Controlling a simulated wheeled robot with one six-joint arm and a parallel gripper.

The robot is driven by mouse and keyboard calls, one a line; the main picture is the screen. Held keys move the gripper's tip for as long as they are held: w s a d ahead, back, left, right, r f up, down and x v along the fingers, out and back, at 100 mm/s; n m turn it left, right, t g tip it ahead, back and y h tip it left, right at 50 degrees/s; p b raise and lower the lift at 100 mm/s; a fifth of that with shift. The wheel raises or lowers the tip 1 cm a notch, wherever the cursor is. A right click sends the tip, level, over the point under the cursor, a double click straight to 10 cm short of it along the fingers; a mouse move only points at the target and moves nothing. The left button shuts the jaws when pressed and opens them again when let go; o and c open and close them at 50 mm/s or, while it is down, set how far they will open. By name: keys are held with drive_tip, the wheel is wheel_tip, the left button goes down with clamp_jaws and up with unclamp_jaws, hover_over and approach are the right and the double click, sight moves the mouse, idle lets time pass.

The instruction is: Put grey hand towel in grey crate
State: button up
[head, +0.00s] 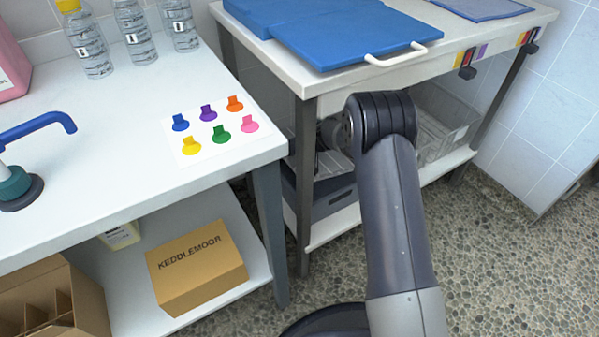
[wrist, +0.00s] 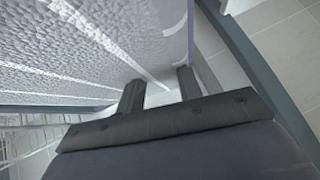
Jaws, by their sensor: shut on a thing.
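The grey hand towel (wrist: 85,50) fills the upper left of the wrist view, with a bumpy weave and white stripes. My gripper (wrist: 160,88) is shut on it, and the towel spreads out beyond the two dark fingers. In the head view the gripper and towel are hidden behind my arm, under the right table. A dark grey crate (head: 332,206) with a handle slot stands on that table's lower shelf, left of my arm. Its inside is mostly hidden by the table leg and arm.
The left table (head: 120,170) stands close by. Pebbled floor (head: 500,260) is clear at right.

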wheel_tip(320, 180, down, 8)
drive_tip(key=shift+f+b, duration=0.1)
drive_tip(key=shift+b, duration=1.15)
drive_tip(key=shift+f, duration=0.15)
drive_tip(key=o, duration=1.2)
drive_tip(key=shift+c, duration=0.2)
drive_tip(key=shift+d+r, duration=0.1)
drive_tip(key=shift+r, duration=0.3)
drive_tip(key=p+v, duration=0.2)
drive_tip(key=v, duration=0.9)
drive_tip(key=shift+s+d+r, duration=0.15)
drive_tip(key=shift+s+r, duration=0.05)
drive_tip(key=shift+s, duration=0.05)
